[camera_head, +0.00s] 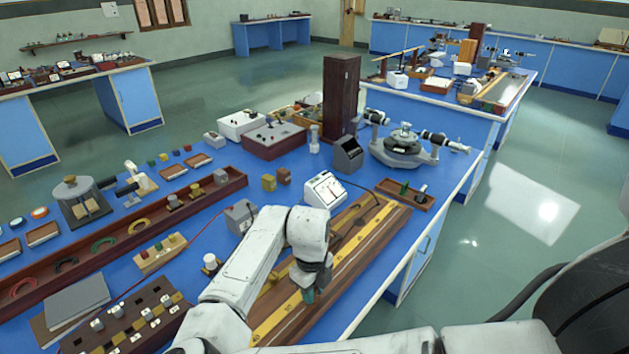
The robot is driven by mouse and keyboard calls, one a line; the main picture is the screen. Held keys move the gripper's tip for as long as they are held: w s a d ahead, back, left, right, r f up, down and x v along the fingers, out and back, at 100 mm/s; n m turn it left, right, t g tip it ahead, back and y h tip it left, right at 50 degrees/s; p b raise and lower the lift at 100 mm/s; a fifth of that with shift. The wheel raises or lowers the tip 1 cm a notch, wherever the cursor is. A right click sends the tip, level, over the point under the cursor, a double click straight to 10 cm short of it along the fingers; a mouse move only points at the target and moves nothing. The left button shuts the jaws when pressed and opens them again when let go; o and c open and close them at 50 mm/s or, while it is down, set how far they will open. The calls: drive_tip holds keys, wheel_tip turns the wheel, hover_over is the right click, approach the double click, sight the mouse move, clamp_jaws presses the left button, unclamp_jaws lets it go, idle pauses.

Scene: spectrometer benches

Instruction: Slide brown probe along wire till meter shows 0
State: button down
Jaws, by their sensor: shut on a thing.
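The white meter (325,190) with a dial stands at the far end of the wire board; its reading is too small to tell. The long wooden wire board (365,238) with yellow scale strips runs along the right edge of the blue bench. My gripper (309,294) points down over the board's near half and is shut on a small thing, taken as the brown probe. The probe is hidden by the fingers, and I cannot tell whether its tip touches the wire. The wire itself is too thin to make out.
A dark cable (361,187) runs from the meter towards the board. A grey box (240,216) with a red lead stands left of my arm. A small tray (405,195) and a spectrometer (403,147) stand beyond the board. The bench edge lies close on the right.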

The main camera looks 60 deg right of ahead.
drive_tip(key=shift+s+f, duration=0.1)
drive_tip(key=shift+f, duration=0.25)
drive_tip(key=c, duration=0.9)
unclamp_jaws()
drive_tip(key=shift+a, duration=0.1)
drive_tip(key=shift+o, duration=0.2)
drive_tip(key=shift+r, duration=0.2)
